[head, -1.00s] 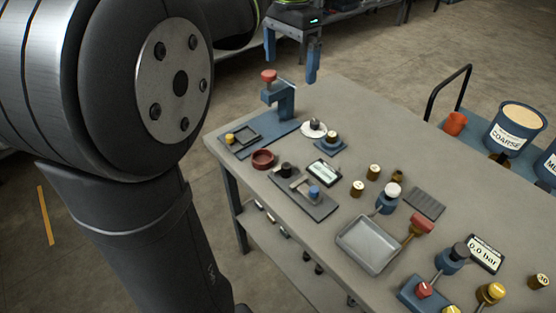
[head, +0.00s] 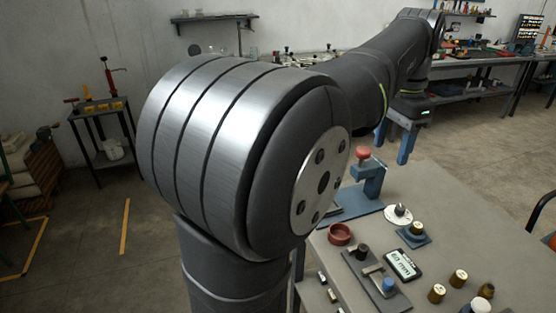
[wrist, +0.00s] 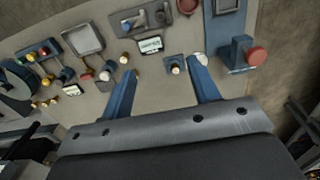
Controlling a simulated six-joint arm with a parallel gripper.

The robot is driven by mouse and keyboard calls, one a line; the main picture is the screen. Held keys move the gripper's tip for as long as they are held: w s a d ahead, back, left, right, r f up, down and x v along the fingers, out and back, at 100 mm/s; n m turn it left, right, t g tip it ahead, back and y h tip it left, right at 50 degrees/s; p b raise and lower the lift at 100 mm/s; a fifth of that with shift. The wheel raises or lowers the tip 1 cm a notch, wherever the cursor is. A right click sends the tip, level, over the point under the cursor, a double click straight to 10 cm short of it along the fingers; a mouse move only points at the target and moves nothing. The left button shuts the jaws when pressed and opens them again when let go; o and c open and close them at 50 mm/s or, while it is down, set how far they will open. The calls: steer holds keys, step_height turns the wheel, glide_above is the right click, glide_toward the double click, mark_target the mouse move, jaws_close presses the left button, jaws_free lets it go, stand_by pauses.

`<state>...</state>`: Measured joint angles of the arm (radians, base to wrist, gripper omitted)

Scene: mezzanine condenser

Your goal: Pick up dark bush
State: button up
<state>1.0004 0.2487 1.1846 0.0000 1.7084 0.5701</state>
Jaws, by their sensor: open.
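The dark bush (head: 487,290) is a small, dark brown-bronze piece standing on the grey table in the head view, low at the right. In the wrist view I cannot tell the dark bush apart for certain.
A blue press with a red knob (head: 363,153), a red dish (head: 340,234), a display (head: 403,264) and a gauge on a grey plate crowd the table. A white disc (head: 398,214) and a blue-based brass piece (head: 416,231) stand between. My arm covers the table's left side.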

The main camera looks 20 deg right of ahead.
steer(key=m, duration=0.2)
glide_above(363, 247)
steer(key=f, duration=1.6)
steer(key=a+f, duration=0.1)
steer(key=f, duration=0.7)
steer(key=shift+f, duration=0.4)
steer(key=shift+d+f, duration=0.2)
steer(key=shift+f, duration=0.85)
steer(key=shift+d+f, duration=0.15)
steer(key=shift+f, duration=0.9)
steer(key=shift+d+f, duration=0.2)
steer(key=shift+f, duration=0.85)
steer(key=c, duration=1.1)
steer(key=shift+r, duration=0.15)
